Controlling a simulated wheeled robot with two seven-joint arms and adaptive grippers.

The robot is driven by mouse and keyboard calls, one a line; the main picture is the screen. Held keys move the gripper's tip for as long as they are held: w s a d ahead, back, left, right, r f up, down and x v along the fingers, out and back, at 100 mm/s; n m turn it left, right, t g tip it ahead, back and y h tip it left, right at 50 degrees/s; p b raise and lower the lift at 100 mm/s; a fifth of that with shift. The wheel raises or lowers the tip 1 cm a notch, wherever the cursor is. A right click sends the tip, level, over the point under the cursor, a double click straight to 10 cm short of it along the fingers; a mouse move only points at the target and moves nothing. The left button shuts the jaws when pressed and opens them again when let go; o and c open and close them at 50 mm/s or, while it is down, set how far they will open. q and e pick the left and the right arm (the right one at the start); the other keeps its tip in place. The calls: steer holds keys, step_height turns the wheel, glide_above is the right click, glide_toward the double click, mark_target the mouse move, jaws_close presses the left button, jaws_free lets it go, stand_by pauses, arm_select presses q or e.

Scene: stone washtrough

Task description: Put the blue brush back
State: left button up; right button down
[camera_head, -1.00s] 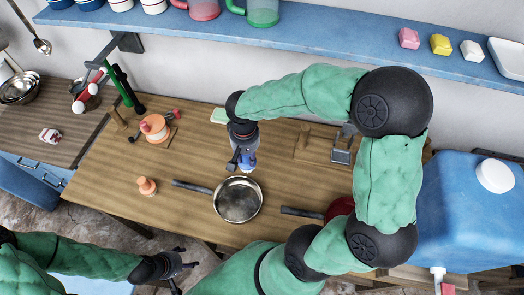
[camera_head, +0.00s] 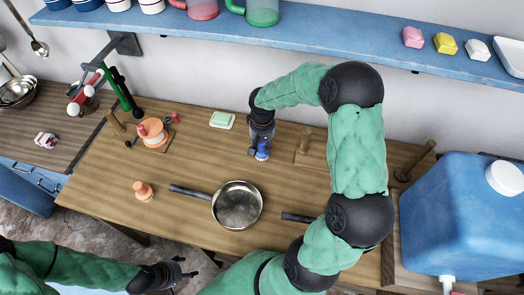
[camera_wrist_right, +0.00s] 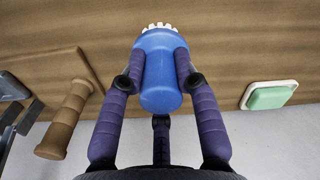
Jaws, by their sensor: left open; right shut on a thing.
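The blue brush (camera_head: 262,154) is in my right gripper (camera_head: 262,146), over the back middle of the wooden counter. In the right wrist view the brush's blue body (camera_wrist_right: 159,72) sits between the purple fingers of the gripper (camera_wrist_right: 158,68), with white bristles at its far end, toward the wood. I cannot tell whether the bristles touch the counter. My left gripper (camera_head: 187,271) is open and empty, low in the head view, in front of the counter. A wooden peg (camera_head: 304,139) stands right of the brush; a peg also shows in the wrist view (camera_wrist_right: 64,120).
A green soap on a white dish (camera_head: 222,120) lies left of the brush. A frying pan (camera_head: 237,205) lies in front. An orange item (camera_head: 143,191) stands farther left. A blue water tank (camera_head: 465,220) is at right; a blue shelf (camera_head: 330,42) runs above.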

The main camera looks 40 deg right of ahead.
mark_target(262, 151)
steer(key=shift+f+b, duration=0.35)
steer(key=shift+f, duration=1.1)
steer(key=shift+f, duration=0.2)
steer(key=c, duration=0.9)
jaws_free()
steer(key=shift+r, duration=0.1)
steer(key=shift+r, duration=0.5)
step_height(262, 151, up, 11)
steer(key=p, duration=0.3)
steer(key=shift+r, duration=0.15)
